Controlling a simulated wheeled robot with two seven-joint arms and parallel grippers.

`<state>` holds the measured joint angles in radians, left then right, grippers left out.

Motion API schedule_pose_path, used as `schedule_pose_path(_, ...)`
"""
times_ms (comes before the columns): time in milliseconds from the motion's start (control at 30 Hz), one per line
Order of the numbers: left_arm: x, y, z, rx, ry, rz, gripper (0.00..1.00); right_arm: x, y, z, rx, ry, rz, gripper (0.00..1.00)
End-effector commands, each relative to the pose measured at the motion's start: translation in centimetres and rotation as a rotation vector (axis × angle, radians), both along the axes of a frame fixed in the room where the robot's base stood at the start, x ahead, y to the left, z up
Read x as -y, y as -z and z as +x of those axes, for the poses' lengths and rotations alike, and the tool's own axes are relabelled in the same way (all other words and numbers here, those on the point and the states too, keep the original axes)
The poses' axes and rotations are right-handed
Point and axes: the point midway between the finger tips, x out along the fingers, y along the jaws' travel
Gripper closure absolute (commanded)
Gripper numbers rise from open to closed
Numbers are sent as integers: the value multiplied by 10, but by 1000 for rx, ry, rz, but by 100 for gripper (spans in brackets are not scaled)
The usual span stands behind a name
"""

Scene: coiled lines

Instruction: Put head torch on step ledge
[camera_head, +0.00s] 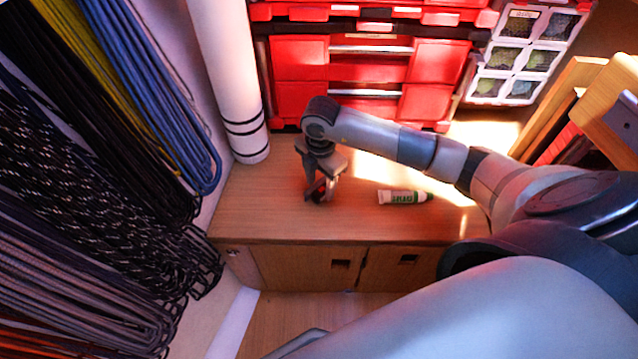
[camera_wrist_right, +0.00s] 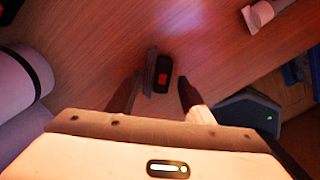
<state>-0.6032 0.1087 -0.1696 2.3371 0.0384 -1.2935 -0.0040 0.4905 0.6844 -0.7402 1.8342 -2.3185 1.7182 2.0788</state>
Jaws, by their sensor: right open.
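A small black head torch with a red patch (camera_wrist_right: 162,77) lies on the wooden cabinet top (camera_head: 270,215). In the head view only a dark and red bit of it (camera_head: 319,187) shows between my right fingers. My right gripper (camera_head: 322,190) points down over it; in the wrist view the open fingers (camera_wrist_right: 160,90) stand either side of the torch's near end, and I cannot tell whether they touch it. I cannot tell which surface is the step ledge. My left gripper is not in view.
A white and green tube (camera_head: 403,197) lies right of the gripper. A white roll (camera_head: 232,80) stands at the left end, beside hanging coiled ropes (camera_head: 90,150). Red drawer boxes (camera_head: 370,70) stand behind. Bare wood lies left of the gripper.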

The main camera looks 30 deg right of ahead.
Motion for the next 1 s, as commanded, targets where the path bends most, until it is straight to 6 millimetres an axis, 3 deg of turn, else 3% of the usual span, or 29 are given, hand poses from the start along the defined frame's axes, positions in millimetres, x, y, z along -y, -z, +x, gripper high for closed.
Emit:
schedule_pose_path(500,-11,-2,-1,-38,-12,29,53,-1,-88,1,4,-2,1,53)
schedule_pose_path(700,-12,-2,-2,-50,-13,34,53,-1,-103,0,2,-1,1,53)
schedule_pose_path(1000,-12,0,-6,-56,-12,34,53,0,-106,0,1,-1,1,53)
